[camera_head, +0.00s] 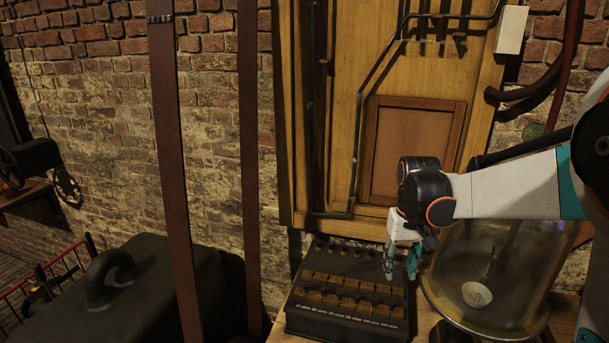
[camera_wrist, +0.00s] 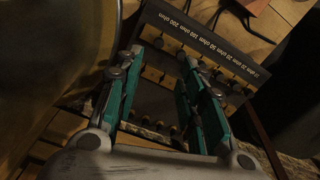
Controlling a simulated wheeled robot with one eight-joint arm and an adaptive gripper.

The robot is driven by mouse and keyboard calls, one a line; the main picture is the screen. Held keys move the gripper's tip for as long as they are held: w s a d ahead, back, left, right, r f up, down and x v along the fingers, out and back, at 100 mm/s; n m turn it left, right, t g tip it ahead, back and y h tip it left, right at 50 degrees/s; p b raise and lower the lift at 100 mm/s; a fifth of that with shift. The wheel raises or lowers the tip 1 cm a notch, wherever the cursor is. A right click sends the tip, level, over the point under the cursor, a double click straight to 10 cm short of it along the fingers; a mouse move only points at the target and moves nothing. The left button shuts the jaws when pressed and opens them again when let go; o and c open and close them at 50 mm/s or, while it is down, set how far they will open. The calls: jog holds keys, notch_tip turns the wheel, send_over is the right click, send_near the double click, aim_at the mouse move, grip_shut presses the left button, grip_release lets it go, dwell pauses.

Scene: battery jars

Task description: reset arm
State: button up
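My gripper (camera_head: 401,262) hangs at the end of my arm above the right side of a dark box with brass blocks and ohm labels (camera_head: 345,322). In the wrist view its two teal-padded fingers (camera_wrist: 160,62) are spread apart with nothing between them. The labelled box (camera_wrist: 215,45) shows beyond and between the fingers, partly hidden by them. Whether the fingertips touch the box cannot be told.
A large yellowish glass jar (camera_head: 500,285) stands close to the right of my gripper. Behind is a wooden wall panel (camera_head: 340,100) with pipes. A dark case (camera_head: 140,295) and brown straps (camera_head: 172,150) are at the left.

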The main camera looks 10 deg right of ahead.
jog(key=s+a+r+t, duration=0.1)
jog(key=s+a+t, duration=0.1)
jog(key=s, duration=0.4)
jog(key=s+a+r+n+t+b, duration=0.1)
jog(key=s+a+r+t, duration=0.1)
jog(key=s+a, duration=0.2)
jog(key=s+a+r+t, duration=0.2)
jog(key=s+a+t, duration=0.1)
jog(key=s, duration=0.7)
jog(key=shift+a+n, duration=0.3)
jog(key=shift+a, duration=0.15)
dwell(1.0)
